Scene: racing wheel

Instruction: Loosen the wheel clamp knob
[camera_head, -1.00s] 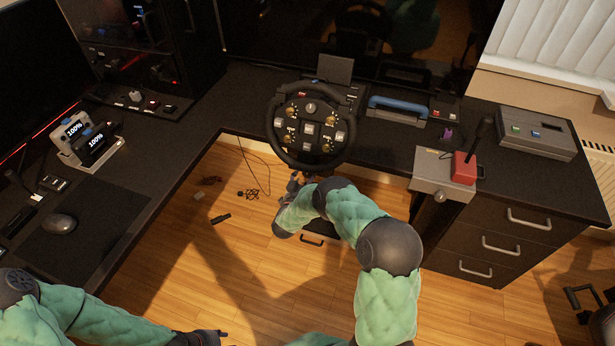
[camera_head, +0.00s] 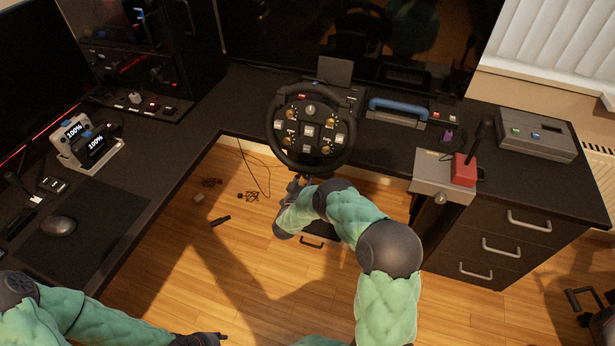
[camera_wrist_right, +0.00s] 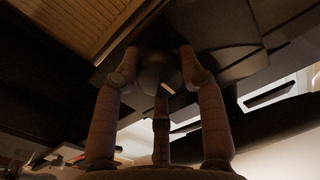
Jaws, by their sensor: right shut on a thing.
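The black racing wheel (camera_head: 309,124) stands upright at the desk's edge in the head view, its face full of buttons and dials. The dark rounded clamp knob (camera_wrist_right: 160,73) shows under the desk in the right wrist view, with a small pale mark on it. My right gripper (camera_wrist_right: 159,62) is shut on the knob, its fingers around it. In the head view the right gripper (camera_head: 296,184) is small and partly hidden below the wheel, and the knob cannot be made out. My left gripper (camera_head: 212,338) is at the bottom edge, away from the wheel; its jaws are unclear.
The dark desk (camera_head: 215,95) wraps around an open gap over the wooden floor (camera_head: 180,235). A grey lever box with a red block (camera_head: 464,168) sits right of the wheel, near a blue-handled case (camera_head: 398,108). A mouse (camera_head: 58,226) lies at left.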

